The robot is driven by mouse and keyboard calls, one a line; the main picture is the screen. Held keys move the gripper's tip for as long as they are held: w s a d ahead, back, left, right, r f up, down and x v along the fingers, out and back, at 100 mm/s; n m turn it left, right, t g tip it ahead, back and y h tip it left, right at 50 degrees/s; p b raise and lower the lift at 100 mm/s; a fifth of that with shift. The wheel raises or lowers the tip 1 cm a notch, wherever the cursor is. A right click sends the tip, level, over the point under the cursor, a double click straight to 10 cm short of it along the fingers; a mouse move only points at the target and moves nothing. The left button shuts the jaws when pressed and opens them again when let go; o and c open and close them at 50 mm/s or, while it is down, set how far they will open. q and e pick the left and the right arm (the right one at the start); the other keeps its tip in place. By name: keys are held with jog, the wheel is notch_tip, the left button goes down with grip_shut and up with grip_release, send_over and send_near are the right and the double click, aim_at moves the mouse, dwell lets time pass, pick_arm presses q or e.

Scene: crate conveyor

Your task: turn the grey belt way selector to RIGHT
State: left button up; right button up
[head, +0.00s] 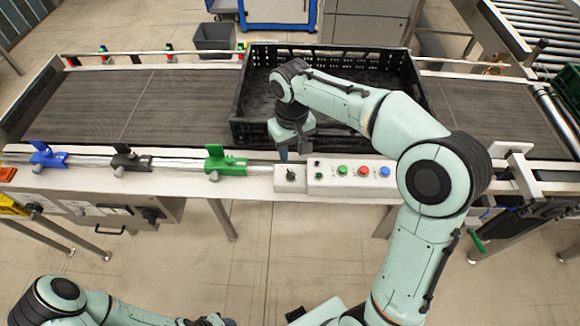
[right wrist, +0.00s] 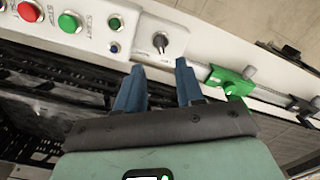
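The grey belt way selector (head: 291,174) is a small dark-grey knob on a light plate at the left end of the control panel on the conveyor's front rail. In the right wrist view the selector (right wrist: 160,42) stands just beyond the fingertips; which way it points is too small to tell. My right gripper (head: 284,154) points down beside the panel, at the crate's front edge. My left gripper (head: 208,320) is partly cut off at the bottom edge.
The panel carries a green button (head: 343,170), red button (head: 363,171) and blue button (head: 384,171). A black crate (head: 240,130) sits on the belt (head: 100,105) behind it. Green (head: 225,162), black (head: 130,160) and blue (head: 47,157) clamps line the rail to the left.

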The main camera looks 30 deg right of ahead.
aim_at(291, 172)
notch_tip(291, 172, down, 9)
jog(key=shift+w+f+b, duration=0.1)
jog(key=shift+b, duration=0.3)
grip_shut()
